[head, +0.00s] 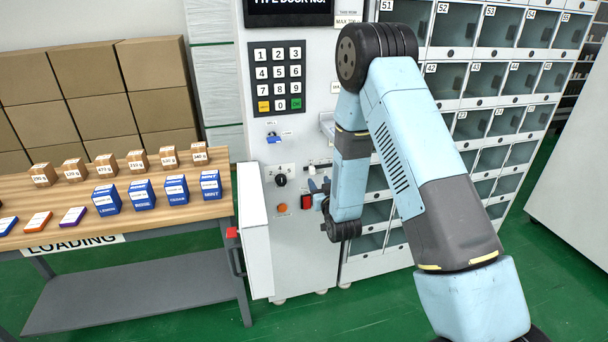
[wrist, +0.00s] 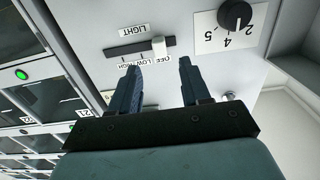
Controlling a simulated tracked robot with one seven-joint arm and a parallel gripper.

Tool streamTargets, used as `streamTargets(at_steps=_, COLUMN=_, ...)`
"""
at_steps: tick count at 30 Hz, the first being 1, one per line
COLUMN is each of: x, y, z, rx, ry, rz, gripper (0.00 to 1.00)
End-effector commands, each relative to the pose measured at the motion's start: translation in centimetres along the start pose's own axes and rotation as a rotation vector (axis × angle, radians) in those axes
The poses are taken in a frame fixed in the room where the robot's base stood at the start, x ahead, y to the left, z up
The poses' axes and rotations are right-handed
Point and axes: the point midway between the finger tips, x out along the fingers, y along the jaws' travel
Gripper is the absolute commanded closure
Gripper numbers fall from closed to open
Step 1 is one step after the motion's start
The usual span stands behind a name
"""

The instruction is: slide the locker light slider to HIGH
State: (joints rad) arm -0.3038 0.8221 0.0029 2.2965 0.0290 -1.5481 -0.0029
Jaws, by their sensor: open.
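The locker light slider (wrist: 158,46) is a white knob on a dark horizontal track, seen upside down in the wrist view. It sits at the OFF end; the LOW and HIGH marks (wrist: 130,63) lie to its left in that view. The slider also shows small in the head view (head: 311,170), partly crowded by my arm. My gripper (wrist: 158,68) is open and empty. Its two fingers point at the panel, one to each side of the knob's position, and in the picture their tips end short of the knob. Contact with the panel cannot be told.
A numbered dial (wrist: 235,15) is right of the slider in the wrist view. In the head view, a red switch (head: 306,202) and orange button (head: 282,208) sit below the slider. Lockers (head: 470,80) stand to the right, and an open white door (head: 256,230) juts out left.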

Motion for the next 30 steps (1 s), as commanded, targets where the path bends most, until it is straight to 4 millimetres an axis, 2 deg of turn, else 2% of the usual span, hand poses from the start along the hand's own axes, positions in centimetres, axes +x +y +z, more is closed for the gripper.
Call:
streamTargets(at_steps=6, x=3.8, y=-0.1, z=-0.1, rx=0.000, ry=0.002, rz=-0.001, gripper=0.53)
streamTargets(at_steps=12, x=6.0, y=-0.2, z=0.0, rx=0.000, ry=0.000, rz=-0.002, gripper=0.53)
streamTargets(at_steps=18, x=6.9, y=-0.2, z=0.0, rx=0.000, ry=-0.001, rz=-0.003, gripper=0.53)
streamTargets(at_steps=25, x=7.0, y=-0.3, z=0.0, rx=0.000, ry=-0.001, rz=-0.003, gripper=0.53)
streamTargets(at_steps=30, x=6.9, y=-0.3, z=0.0, rx=0.000, ry=0.000, rz=-0.004, gripper=0.68)
